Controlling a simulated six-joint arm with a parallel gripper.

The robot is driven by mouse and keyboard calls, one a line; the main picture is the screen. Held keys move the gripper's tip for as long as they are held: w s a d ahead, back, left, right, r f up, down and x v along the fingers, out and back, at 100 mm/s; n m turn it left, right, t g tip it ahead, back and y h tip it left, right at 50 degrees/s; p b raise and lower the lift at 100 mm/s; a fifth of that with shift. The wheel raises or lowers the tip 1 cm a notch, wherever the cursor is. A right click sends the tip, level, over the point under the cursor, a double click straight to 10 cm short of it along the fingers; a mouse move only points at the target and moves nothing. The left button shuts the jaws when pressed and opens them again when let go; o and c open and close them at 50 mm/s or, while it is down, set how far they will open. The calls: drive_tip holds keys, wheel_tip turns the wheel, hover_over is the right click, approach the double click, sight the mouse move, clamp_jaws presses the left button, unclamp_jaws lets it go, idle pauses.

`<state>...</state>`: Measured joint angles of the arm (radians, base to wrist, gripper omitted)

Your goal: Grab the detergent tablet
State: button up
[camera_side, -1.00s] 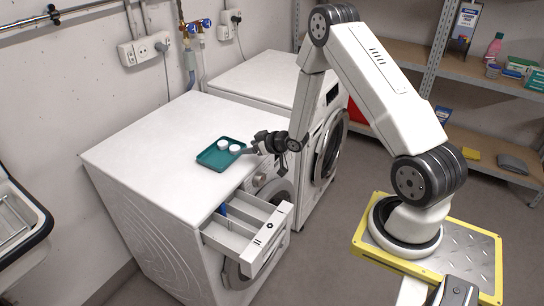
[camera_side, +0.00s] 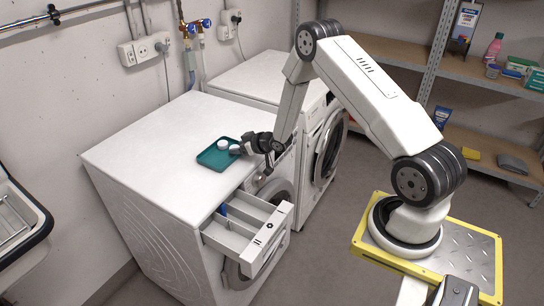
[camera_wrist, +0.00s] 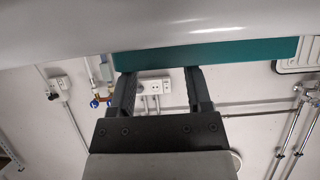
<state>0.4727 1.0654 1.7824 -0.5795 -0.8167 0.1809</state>
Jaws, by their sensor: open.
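The teal tray (camera_side: 208,161) lies on top of the front washing machine. A round white tablet (camera_side: 222,144) sits at its back. A second round white tablet (camera_side: 234,149) sits to its right, partly hidden by my gripper (camera_side: 240,150). My gripper reaches over the tray's right edge, with its fingertips at or beside this second tablet. I cannot tell whether they touch it. In the wrist view my gripper (camera_wrist: 160,78) has its two fingers spread apart, pointing at the tray's teal side (camera_wrist: 230,52). No tablet shows in the wrist view.
The front washing machine (camera_side: 140,150) has its detergent drawer (camera_side: 245,235) pulled out below the tray. A second machine (camera_side: 250,80) stands behind. A sink (camera_side: 20,225) is at the left, and shelves (camera_side: 490,75) stand at the right. The machine top around the tray is clear.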

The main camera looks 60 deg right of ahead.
drive_tip(key=shift+w+f, duration=0.35)
drive_tip(key=shift+w, duration=0.3)
clamp_jaws()
drive_tip(key=shift+r, duration=0.15)
drive_tip(key=shift+r, duration=1.1)
drive_tip(key=s+a+r, duration=0.4)
drive_tip(key=s+r, duration=0.6)
drive_tip(key=s, duration=0.3)
drive_tip(key=shift+s+r, duration=0.25)
drive_tip(key=shift+r, duration=0.05)
